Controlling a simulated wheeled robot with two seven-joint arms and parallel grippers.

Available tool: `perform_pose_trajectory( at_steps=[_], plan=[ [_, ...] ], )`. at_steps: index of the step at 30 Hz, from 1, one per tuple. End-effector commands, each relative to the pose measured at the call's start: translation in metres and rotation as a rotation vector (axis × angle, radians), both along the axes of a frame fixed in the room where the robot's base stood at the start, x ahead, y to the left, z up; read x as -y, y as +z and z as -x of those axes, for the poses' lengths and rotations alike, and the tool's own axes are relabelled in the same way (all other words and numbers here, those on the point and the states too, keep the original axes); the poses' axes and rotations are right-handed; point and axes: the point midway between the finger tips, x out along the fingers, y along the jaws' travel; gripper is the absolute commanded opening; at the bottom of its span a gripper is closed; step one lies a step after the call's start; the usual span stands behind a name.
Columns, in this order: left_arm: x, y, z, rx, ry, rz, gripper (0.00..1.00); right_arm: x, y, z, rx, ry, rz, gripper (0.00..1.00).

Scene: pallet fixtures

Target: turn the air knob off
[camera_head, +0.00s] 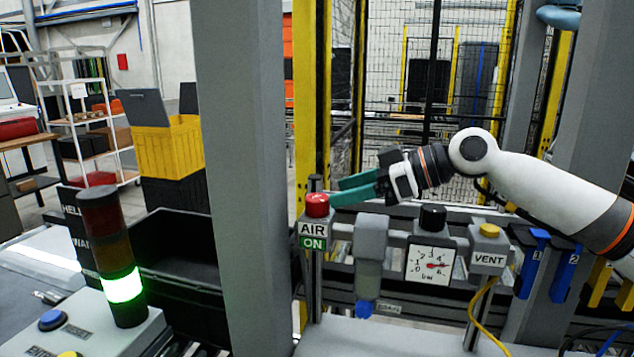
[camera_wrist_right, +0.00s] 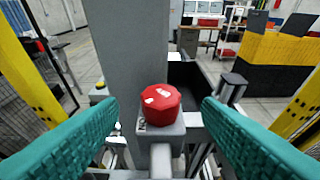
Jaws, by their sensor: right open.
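The red air knob (camera_head: 317,204) sits on top of a grey block with an AIR label (camera_head: 312,229) and a green ON label (camera_head: 313,243). My right gripper (camera_head: 342,190) has green fingers and reaches in from the right, with its fingertips close beside the knob. In the right wrist view, the red knob (camera_wrist_right: 159,103) lies between and ahead of the two open green fingers (camera_wrist_right: 160,112), with a gap on each side. I cannot tell whether a finger touches it. My left gripper is not in view.
A pressure gauge (camera_head: 431,262) with a black knob (camera_head: 433,217) and a VENT block with a yellow button (camera_head: 489,230) stand to the right. A grey post (camera_head: 243,150) rises just left of the air knob. A stack light (camera_head: 114,260) glows green at left.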

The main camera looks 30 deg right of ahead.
Motion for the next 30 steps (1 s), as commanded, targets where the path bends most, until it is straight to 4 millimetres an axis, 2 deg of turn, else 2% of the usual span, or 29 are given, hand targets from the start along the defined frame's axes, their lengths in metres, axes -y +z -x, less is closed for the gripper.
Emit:
perform_pose_trajectory(
  at_steps=[1, 7, 15, 25, 30],
  plan=[
    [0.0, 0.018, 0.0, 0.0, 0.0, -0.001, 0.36, -0.006, 0.004, -0.006, -0.005, 0.005, -0.006, 0.59],
    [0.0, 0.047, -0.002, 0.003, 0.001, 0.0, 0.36, -0.024, -0.007, -0.025, 0.0, 0.005, -0.005, 0.59],
    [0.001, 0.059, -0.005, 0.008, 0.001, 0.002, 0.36, -0.037, -0.022, -0.043, 0.002, 0.0, -0.001, 0.59],
    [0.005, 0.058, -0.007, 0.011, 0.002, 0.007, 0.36, -0.038, -0.025, -0.044, 0.0, 0.0, 0.0, 0.59],
    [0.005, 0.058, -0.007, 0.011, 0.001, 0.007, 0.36, -0.038, -0.025, -0.044, 0.0, 0.0, 0.0, 0.31]
  ],
)
